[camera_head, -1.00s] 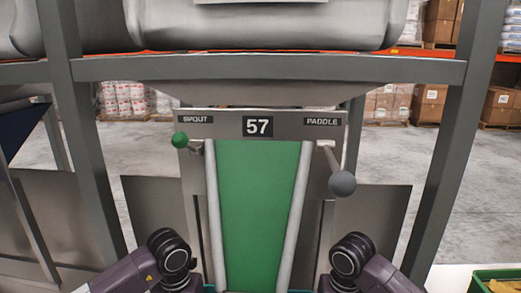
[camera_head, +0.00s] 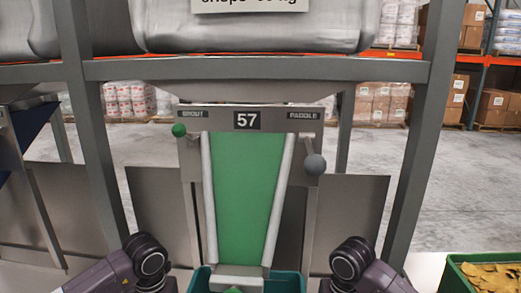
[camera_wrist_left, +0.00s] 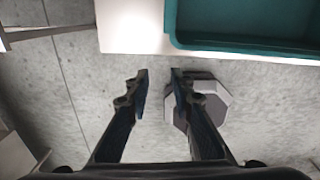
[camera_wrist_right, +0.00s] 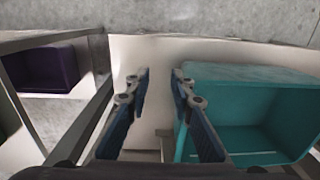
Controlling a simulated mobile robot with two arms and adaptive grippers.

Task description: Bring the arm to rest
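My left gripper's wrist (camera_head: 145,260) shows at the lower left of the head view. Its fingers (camera_wrist_left: 158,82) are apart and empty in the left wrist view, over grey floor and near a pale surface. My right gripper's wrist (camera_head: 350,262) shows at the lower right of the head view. Its fingers (camera_wrist_right: 160,82) are apart and empty in the right wrist view, with the teal bin (camera_wrist_right: 262,82) just to their right. In the head view both arms sit low, either side of the weigher's chute, and their fingertips are hidden.
Weigher 57 (camera_head: 247,120) stands ahead with a green chute (camera_head: 243,190), a green-knobbed spout lever (camera_head: 179,130) and a grey-knobbed paddle lever (camera_head: 315,164). A teal bin (camera_head: 285,283) is below. Frame posts (camera_head: 415,150) flank it. A green crate (camera_head: 452,278) stands at right.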

